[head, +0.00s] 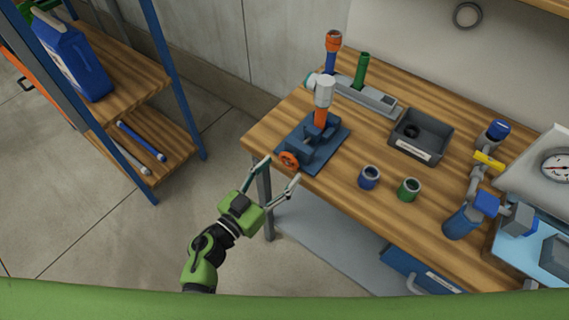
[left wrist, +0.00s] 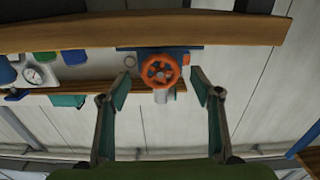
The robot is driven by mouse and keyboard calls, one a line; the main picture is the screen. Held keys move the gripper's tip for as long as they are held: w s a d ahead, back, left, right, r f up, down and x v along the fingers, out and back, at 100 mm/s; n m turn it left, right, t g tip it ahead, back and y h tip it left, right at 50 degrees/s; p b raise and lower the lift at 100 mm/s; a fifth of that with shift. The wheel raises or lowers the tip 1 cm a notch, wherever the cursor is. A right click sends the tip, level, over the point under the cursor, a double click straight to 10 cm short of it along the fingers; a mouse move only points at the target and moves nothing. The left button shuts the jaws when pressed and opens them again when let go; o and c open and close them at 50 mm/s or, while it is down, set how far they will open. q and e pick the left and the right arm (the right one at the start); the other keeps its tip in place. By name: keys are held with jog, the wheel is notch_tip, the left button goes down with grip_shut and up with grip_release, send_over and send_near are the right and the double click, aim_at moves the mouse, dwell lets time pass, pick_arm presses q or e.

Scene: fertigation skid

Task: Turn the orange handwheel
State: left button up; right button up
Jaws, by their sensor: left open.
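The orange handwheel (head: 289,159) sits on the front of a blue vise-like fixture (head: 314,142) near the left corner of the wooden bench. An orange and white upright part (head: 322,100) stands in the fixture. My left gripper (head: 276,170) is open, just in front of the bench edge, with the handwheel close beyond its fingertips. In the left wrist view the handwheel (left wrist: 160,71) shows face-on between the two open fingers (left wrist: 161,92), apart from both. My right gripper is not in view.
On the bench (head: 330,187) are a blue cup (head: 369,177), a green cup (head: 409,189), a grey bin (head: 421,136) and a grey rack (head: 362,95). Blue piping (head: 463,220) stands at the right. A shelf (head: 165,140) stands at the left, with open floor between.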

pick_arm(q)
jog(key=shift+x, duration=1.45)
jog(key=c, duration=1.1)
